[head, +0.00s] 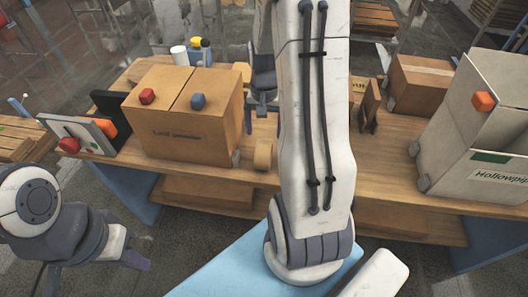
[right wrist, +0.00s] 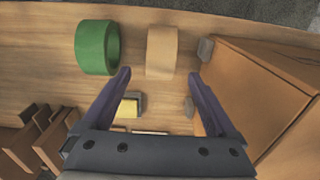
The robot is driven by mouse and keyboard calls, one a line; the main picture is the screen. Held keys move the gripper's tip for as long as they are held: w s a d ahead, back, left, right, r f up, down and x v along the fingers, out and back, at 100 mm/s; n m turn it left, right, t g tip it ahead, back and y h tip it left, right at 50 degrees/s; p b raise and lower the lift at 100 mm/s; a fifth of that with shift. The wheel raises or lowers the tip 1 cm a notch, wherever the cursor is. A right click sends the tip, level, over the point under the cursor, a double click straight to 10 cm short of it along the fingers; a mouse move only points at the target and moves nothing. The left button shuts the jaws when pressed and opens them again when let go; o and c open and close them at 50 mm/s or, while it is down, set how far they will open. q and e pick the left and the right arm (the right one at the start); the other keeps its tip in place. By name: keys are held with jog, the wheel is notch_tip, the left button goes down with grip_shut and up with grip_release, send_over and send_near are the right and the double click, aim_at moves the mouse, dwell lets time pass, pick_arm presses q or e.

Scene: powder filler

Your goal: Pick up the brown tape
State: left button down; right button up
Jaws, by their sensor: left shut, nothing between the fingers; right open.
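The brown tape (head: 263,154), a tan roll, stands on the wooden table by the large box's right corner in the head view. In the right wrist view the brown tape (right wrist: 161,52) lies just beyond the fingertips, roughly centred between them. My right gripper (head: 263,116) is open and empty, pointing down over the table; its fingers also show in the right wrist view (right wrist: 159,76). A green tape roll (right wrist: 97,47) stands to the left of the brown one there; my right arm hides it in the head view. My left gripper (head: 136,260) is shut and empty, low at the left, away from the table.
A large cardboard box (head: 190,130) with a red and a blue block on top stands close to the brown tape; its side (right wrist: 265,85) shows in the right wrist view. A yellow object (right wrist: 130,110) lies between my right fingers' bases.

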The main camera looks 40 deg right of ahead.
aim_at(264, 144)
notch_tip(264, 144, down, 9)
jog(key=shift+a+f+p, duration=0.1)
jog(key=shift+p, duration=0.3)
jog(key=shift+c, duration=0.3)
grip_shut()
